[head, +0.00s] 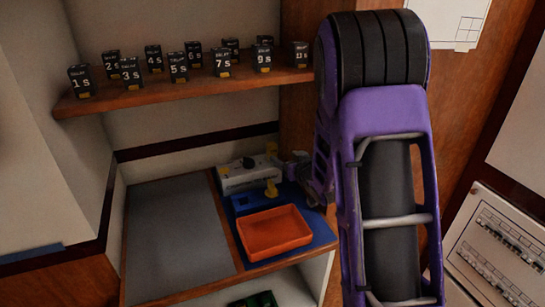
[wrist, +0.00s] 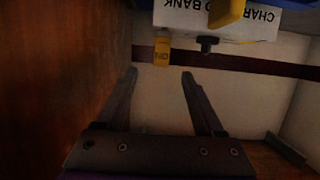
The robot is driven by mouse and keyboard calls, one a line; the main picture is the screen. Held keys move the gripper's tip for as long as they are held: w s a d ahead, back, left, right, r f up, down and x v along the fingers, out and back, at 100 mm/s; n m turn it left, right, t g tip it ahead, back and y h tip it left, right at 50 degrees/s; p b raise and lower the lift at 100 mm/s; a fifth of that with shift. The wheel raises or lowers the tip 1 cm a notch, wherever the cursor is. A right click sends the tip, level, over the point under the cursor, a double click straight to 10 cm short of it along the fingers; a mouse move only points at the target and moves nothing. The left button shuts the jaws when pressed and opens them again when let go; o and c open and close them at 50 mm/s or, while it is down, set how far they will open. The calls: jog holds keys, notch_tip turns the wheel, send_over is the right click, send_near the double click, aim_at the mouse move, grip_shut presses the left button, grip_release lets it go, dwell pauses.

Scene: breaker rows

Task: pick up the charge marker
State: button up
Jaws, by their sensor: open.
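A small yellow marker (head: 271,149) with a labelled face, which I take for the charge marker, stands at the right end of the white bank box (head: 238,180). In the wrist view the marker (wrist: 161,50) appears upside down, beside the box's black knob (wrist: 207,45). Its small lettering is hard to read. My gripper (wrist: 160,75) is open and empty. Its fingertips lie either side of the marker's line, with the marker just beyond them and apparently untouched. In the head view my gripper is close to the box's right end, partly hidden by my arm.
A yellow piece (head: 272,188) is at the box's front. An orange tray (head: 274,232) sits on a blue mat (head: 322,233) before it. Several black numbered relays stand on the shelf (head: 190,88) above. A wooden wall (wrist: 50,80) is close to my gripper. The grey panel (head: 178,228) is clear.

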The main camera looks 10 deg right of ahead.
aim_at(269, 148)
jog(key=x, duration=1.4)
jog(key=shift+a+f+p, duration=0.1)
jog(key=shift+f+p, duration=0.15)
jog(key=shift+p, duration=0.15)
jog(key=shift+s, duration=0.1)
jog(key=shift+c, duration=0.2)
grip_shut()
